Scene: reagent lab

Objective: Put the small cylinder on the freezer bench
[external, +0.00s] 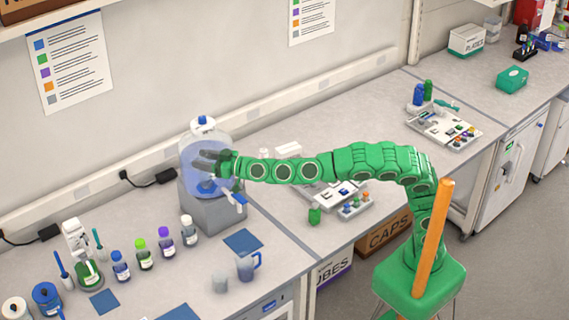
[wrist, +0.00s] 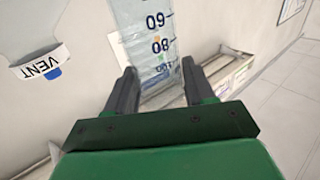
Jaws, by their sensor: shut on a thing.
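The small cylinder (wrist: 146,28) is clear and pale blue, with printed marks 60, 80 and 100 in the wrist view. My gripper (wrist: 158,74) is shut on it, one dark finger on each side. In the external view my gripper (external: 208,158) is at the left end of the green arm, in front of the blue-tinted carboy (external: 200,142). The cylinder cannot be told apart there. The freezer bench (external: 478,84) is the grey counter at the upper right, above a white freezer (external: 503,172).
A rack tray (external: 444,127) and a green box (external: 512,78) stand at the right. A second tray (external: 342,198) lies below my arm.

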